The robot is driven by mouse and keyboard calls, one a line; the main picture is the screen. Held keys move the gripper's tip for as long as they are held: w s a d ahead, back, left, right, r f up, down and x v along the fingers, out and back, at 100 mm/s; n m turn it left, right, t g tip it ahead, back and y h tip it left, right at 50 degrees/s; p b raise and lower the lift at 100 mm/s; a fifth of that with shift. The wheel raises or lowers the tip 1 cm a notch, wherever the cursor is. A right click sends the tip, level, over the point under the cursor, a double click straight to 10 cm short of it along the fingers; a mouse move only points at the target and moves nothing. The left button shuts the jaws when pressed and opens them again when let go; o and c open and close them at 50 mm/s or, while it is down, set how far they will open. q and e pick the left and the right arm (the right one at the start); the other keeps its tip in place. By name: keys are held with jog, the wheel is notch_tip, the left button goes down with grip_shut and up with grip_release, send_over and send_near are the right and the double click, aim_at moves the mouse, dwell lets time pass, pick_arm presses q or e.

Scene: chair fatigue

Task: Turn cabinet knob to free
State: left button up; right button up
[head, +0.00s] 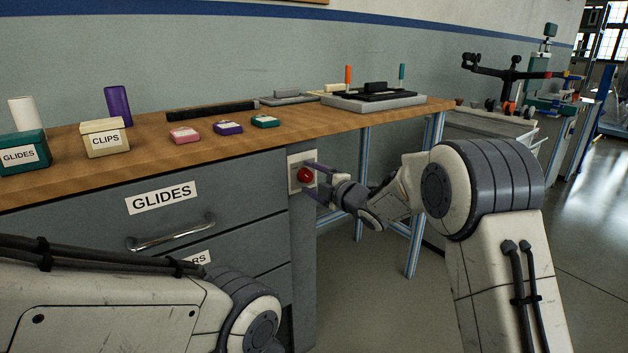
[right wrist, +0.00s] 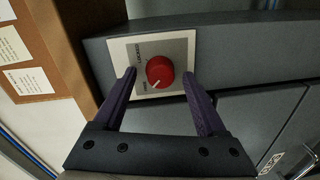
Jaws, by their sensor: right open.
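The red cabinet knob (head: 305,175) sits on a pale square plate on the cabinet's front, right of the GLIDES drawer. In the right wrist view, the knob (right wrist: 160,72) lies between the finger ends of my right gripper (right wrist: 159,76). The fingers are open, one on each side, with a visible gap to the knob. A white mark on the knob points to the lower left in that view, towards a small printed word. Another word, apparently LOCKED, is above it. In the head view, my right gripper (head: 314,180) faces the plate. My left gripper is out of view.
The wooden worktop (head: 230,150) above holds labelled boxes, including GLIDES (head: 20,153) and CLIPS (head: 105,138). The GLIDES drawer (head: 170,215) has a projecting metal handle (head: 170,235). Blue-grey bench legs (head: 425,200) stand right of the cabinet.

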jog(key=f+p+v, duration=0.1)
jog(key=v, duration=0.9)
jog(key=shift+s+r, duration=0.15)
jog(key=shift+r, duration=0.35)
jog(key=shift+d, duration=0.1)
